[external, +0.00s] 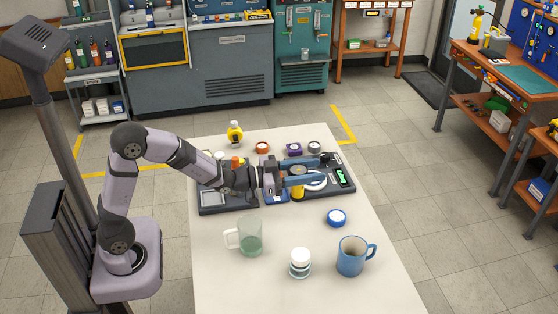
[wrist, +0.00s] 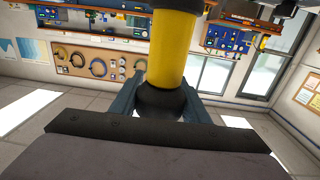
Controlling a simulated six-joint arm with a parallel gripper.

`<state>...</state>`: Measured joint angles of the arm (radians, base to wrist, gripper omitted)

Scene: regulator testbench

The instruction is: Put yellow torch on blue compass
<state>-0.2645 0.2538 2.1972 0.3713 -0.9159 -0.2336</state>
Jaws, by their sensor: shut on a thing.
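The yellow torch (wrist: 178,50) fills the middle of the wrist view, with its dark end (wrist: 160,102) between the fingers of my gripper (wrist: 162,108). In the external view, my gripper (external: 312,173) is shut on the torch (external: 298,190), which is partly hidden by a finger. The torch is over the dark bench unit; its exact height is unclear. A round blue object with a pale face, apparently the blue compass (external: 336,217), lies on the white table to the right of and nearer the camera than the torch. Nothing is on it.
The dark bench unit (external: 228,207) spans the table's middle, with a green display (external: 342,176). A clear mug (external: 249,238), a white-lidded jar (external: 300,262) and a blue mug (external: 354,256) stand in front. Orange (external: 262,147), purple (external: 294,149) and grey (external: 314,146) round items lie behind.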

